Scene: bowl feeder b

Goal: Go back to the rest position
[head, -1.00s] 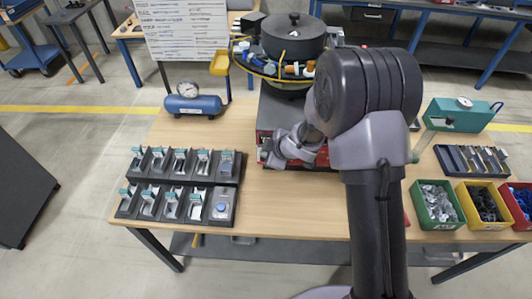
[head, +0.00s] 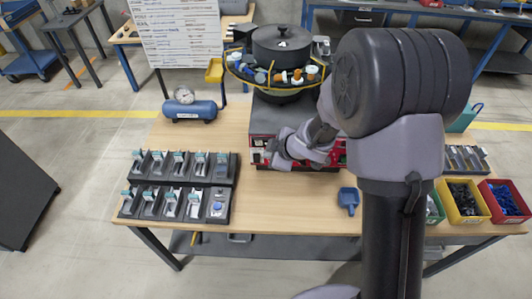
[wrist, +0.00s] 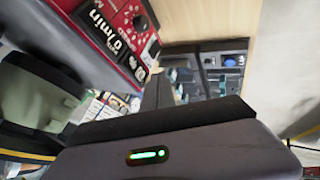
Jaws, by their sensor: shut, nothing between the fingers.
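My gripper (head: 268,152) is shut and empty, in front of the red control panel of the bowl feeder. It also shows in the wrist view (wrist: 158,88), with its dark fingers together. The bowl feeder's black bowl (head: 284,45) holds several coloured parts around its rim. Its grey base (head: 285,110) stands on the wooden table (head: 275,205). The red panel (wrist: 117,28) with a knob and a display is close beside the fingers in the wrist view. My arm hides part of the feeder's right side.
Black fixture racks (head: 180,185) stand at the table's left. A blue air tank (head: 189,110) with a gauge is behind them. A blue scoop (head: 348,200) lies between feeder and front edge. Yellow (head: 465,202) and red (head: 505,200) bins are at the right. The table's front middle is clear.

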